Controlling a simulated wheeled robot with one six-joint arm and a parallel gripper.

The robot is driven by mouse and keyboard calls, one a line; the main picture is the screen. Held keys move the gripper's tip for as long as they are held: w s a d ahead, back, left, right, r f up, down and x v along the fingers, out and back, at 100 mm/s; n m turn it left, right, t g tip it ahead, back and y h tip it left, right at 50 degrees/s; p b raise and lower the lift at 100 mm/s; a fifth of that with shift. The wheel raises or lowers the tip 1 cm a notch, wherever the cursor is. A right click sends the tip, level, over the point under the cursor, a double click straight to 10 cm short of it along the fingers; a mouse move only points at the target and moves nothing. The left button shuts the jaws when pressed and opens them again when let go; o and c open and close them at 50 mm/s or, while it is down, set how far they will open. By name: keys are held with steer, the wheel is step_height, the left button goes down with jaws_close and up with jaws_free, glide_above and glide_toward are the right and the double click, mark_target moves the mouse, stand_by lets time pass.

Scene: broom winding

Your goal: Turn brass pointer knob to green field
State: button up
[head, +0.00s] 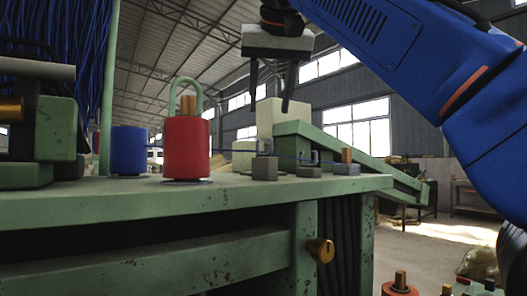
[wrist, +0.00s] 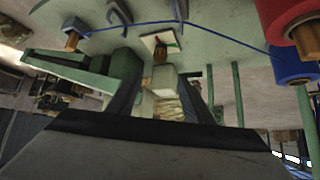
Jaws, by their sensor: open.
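A small brass knob (wrist: 160,55) stands on a white plate (wrist: 150,41) with a green mark and a small reddish mark in the wrist view. Which way it points is too small to tell. I cannot make out this plate in the head view. My gripper (head: 270,108) is open and empty, fingers pointing down, well above the bench top. In the wrist view its two dark fingers (wrist: 158,85) stand apart on either side of pale blocks, with the knob and plate a little above them in the picture.
A red spool (head: 186,148) and a blue spool (head: 129,149) stand on the green bench (head: 130,192). A blue cord (head: 230,153) runs past grey blocks (head: 264,168). Another brass knob (head: 320,250) sticks out below the bench top.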

steer(key=x, duration=1.5)
steer(key=shift+c, duration=0.3)
steer(key=shift+a, duration=0.1)
steer(key=c, duration=1)
